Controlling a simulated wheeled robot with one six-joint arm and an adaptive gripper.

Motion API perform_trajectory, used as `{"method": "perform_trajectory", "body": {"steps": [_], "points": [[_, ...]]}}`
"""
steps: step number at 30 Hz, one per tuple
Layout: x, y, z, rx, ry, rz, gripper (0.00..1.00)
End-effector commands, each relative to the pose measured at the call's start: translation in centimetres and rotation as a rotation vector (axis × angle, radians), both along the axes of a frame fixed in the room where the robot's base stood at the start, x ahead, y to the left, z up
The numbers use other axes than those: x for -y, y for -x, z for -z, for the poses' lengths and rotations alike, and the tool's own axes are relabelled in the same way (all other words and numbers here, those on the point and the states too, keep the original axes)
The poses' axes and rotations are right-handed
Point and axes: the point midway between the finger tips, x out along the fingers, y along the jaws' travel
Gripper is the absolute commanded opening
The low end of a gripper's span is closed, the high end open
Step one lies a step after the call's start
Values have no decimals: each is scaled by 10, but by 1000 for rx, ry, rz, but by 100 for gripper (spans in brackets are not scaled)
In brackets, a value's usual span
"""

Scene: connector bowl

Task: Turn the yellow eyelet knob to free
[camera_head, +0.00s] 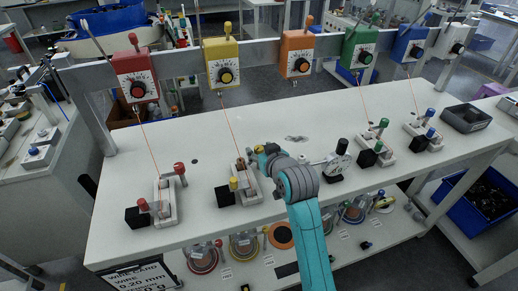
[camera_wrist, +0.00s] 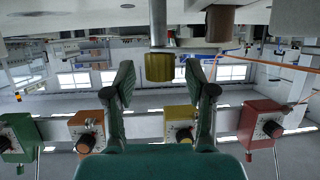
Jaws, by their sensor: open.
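The yellow eyelet knob (camera_wrist: 159,66) is a short yellow cylinder on a grey stem, in the upper middle of the wrist view, where the scene appears upside down. My gripper (camera_wrist: 159,76) is open, with one dark finger on each side of the knob and visible gaps to both. In the head view the yellow knob (camera_head: 260,149) shows at the tip of my gripper (camera_head: 264,151), partly hidden by it. It belongs to the white station (camera_head: 250,194) on the table, which also carries a brown cylinder (camera_head: 240,164) and another yellow knob (camera_head: 233,184).
A yellow dial box (camera_head: 222,62) hangs on the rail behind, with a thin orange wire running down toward the station. A red-knobbed station (camera_head: 165,203) stands to the left.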

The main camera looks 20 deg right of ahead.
Motion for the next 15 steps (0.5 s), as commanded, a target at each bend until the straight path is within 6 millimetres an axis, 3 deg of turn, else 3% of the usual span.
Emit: {"method": "perform_trajectory", "body": {"steps": [6,14,15], "points": [[-1,-12,5,0,0,0,56],[-1,-13,5,1,0,0,56],[-1,-13,5,1,0,0,48]]}}
